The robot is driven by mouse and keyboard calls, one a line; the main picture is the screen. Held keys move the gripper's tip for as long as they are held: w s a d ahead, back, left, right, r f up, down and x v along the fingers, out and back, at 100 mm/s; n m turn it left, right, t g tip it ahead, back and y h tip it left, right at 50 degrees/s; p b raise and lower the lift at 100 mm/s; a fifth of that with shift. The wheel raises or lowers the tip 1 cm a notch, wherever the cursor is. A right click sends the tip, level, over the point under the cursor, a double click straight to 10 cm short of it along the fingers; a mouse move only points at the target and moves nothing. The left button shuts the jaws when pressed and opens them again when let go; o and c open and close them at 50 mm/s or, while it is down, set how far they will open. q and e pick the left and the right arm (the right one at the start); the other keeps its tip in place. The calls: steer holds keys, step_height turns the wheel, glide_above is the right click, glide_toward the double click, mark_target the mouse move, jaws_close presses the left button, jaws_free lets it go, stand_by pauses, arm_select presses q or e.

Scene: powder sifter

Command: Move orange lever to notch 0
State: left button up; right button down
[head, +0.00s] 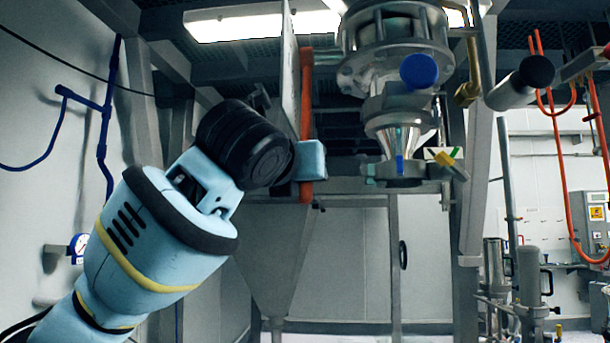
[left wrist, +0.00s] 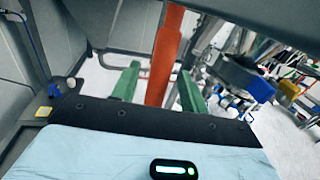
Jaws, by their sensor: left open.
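The orange lever (head: 306,100) is a long upright bar left of the metal sifter body in the head view. Its lower end (head: 306,192) shows just below my left gripper (head: 308,161). In the left wrist view the orange lever (left wrist: 165,55) stands between the two green fingers of my left gripper (left wrist: 157,84). The fingers are apart, with a gap on each side of the bar. I cannot tell whether either finger touches it. Notch marks are not readable. My right gripper is not in view.
The metal sifter body (head: 398,100) with a blue round knob (head: 419,70) hangs to the right. A yellow handle (head: 452,165) sits at its outlet. A grey panel (head: 290,80) stands close left of the lever. Blue pipes (head: 103,130) run along the left wall.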

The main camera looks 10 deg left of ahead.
arm_select(q)
steer(key=shift+w+d, duration=0.15)
steer(key=shift+w, duration=0.75)
jaws_close()
